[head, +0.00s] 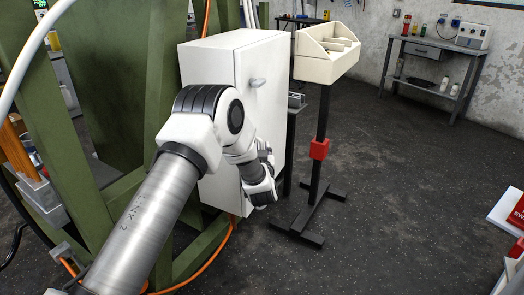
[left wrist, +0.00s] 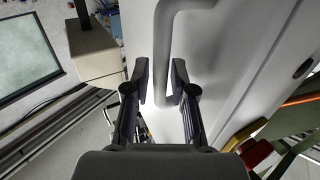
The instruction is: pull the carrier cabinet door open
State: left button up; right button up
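The white carrier cabinet (head: 215,70) stands upright in the middle of the head view. Its door (head: 268,115) looks shut, with a small grey handle (head: 257,82) on its upper part. My left arm crosses in front of the cabinet, and its wrist is at the door's lower part; the fingers are hidden there. In the left wrist view, a pale bent handle bar (left wrist: 163,35) runs between the two dark fingers of my left gripper (left wrist: 160,78). The fingers are apart, one on each side of the bar, with a narrow gap visible. My right gripper is not in view.
A beige bin (head: 325,62) on a black stand (head: 322,190) is close to the cabinet's right. Green frame beams (head: 110,100) and an orange hose (head: 205,262) lie left and below. A workbench (head: 430,45) is at the back right.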

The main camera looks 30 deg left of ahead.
pick_arm(q)
grip_shut()
jog(key=shift+d, duration=0.15)
